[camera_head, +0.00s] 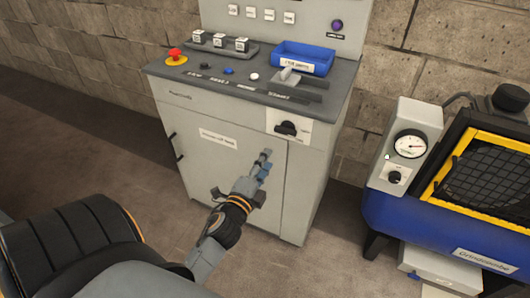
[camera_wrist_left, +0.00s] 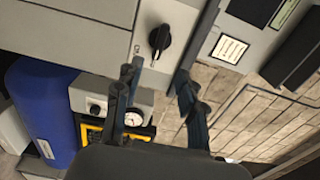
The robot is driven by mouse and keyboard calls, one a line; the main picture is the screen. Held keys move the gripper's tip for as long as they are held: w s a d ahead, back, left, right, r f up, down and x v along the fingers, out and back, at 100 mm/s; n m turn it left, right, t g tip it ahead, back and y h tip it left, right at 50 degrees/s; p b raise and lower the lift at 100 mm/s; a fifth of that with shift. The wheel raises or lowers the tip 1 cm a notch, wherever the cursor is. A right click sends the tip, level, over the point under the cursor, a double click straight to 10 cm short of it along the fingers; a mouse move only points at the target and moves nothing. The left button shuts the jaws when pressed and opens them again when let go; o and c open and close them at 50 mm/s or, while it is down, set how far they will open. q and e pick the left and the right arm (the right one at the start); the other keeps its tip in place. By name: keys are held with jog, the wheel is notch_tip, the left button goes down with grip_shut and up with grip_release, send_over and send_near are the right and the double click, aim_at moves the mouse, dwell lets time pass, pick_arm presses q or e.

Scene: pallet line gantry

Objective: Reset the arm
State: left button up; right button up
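My left arm (camera_head: 228,222) reaches in from the lower left. Its gripper (camera_head: 265,163) is in front of the grey control cabinet (camera_head: 190,140), below and left of a black rotary switch (camera_head: 287,129) on a white plate. In the left wrist view the two dark fingers of the gripper (camera_wrist_left: 156,92) stand apart with nothing between them, so it is open. The switch (camera_wrist_left: 160,38) shows beyond the fingers there. Whether the gripper touches the cabinet front is not clear, but it looks apart. My right gripper is in neither view.
The cabinet top carries a red emergency button (camera_head: 176,57), small buttons, white cubes (camera_head: 220,40) and a blue bin (camera_head: 303,57). A blue machine (camera_head: 400,212) with a gauge (camera_head: 410,144) and yellow frame stands at right. Bare floor (camera_head: 330,250) lies between.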

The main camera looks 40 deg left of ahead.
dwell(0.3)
pick_arm(q)
jog(key=s+d+f+n+g+h, duration=0.1)
jog(key=s+d+f+n+g, duration=0.15)
jog(key=f, duration=0.85)
jog(key=s+d+f+n+g+h, duration=0.1)
jog(key=s+d+f+n+g, duration=0.15)
jog(key=f, duration=0.85)
jog(key=s+d+f+n+g+h, duration=0.15)
jog(key=s+f, duration=0.25)
jog(key=f, duration=0.6)
jog(key=s+d+f+n+g, duration=0.1)
jog(key=s+f+n+g, duration=0.1)
jog(key=s+f, duration=0.4)
jog(key=s+d+f+n+g, duration=0.2)
jog(key=s+f+g, duration=0.2)
jog(key=s, duration=1)
jog(key=s+d+f+n+g+p, duration=0.1)
jog(key=s+f+g, duration=0.3)
jog(key=s+f, duration=0.5)
jog(key=shift+s+d+f+n+h, duration=0.15)
jog(key=shift+s+f+n+h, duration=0.1)
jog(key=shift+s+n+h, duration=0.3)
jog(key=shift+s, duration=0.2)
